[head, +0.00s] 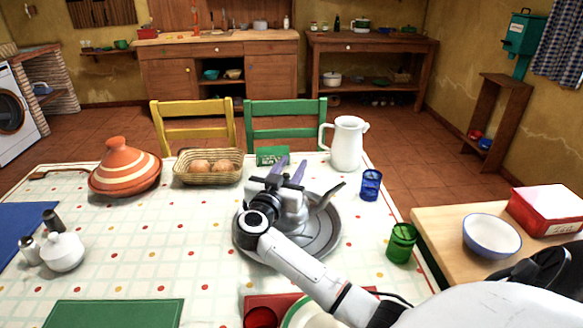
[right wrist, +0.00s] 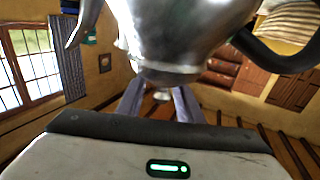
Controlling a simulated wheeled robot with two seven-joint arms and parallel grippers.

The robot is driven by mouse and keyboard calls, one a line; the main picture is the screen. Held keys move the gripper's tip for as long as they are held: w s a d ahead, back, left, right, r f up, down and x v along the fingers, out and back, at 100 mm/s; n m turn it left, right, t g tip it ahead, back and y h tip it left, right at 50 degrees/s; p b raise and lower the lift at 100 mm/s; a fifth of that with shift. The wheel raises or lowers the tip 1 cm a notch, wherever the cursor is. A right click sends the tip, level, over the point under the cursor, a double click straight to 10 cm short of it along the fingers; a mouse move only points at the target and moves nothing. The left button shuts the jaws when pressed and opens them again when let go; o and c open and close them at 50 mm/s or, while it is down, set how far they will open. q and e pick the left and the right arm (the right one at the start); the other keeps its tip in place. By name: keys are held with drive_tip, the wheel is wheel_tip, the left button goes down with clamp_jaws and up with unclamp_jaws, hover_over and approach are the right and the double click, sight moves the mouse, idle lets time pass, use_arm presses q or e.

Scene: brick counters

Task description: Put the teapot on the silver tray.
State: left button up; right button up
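The silver teapot (head: 293,213) stands upright over the silver tray (head: 327,240), apparently resting on it, with its spout to the right. My right gripper (head: 291,169) is above the teapot, its two purple-grey fingers parted and pointing away from me. In the right wrist view, which is upside down, the teapot (right wrist: 180,35) fills the top, its lid knob close to the gap between the parted fingers (right wrist: 158,101). I see no finger closed on the teapot. My gripper body and forearm hide part of the teapot and tray. My left gripper is out of view.
A white pitcher (head: 347,143), a blue glass (head: 371,185) and a green glass (head: 402,243) stand right of the tray. A bread basket (head: 208,167) and a tagine (head: 125,168) are at the back left. The tablecloth left of the tray is mostly clear.

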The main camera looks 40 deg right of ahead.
drive_tip(key=v, duration=1.2)
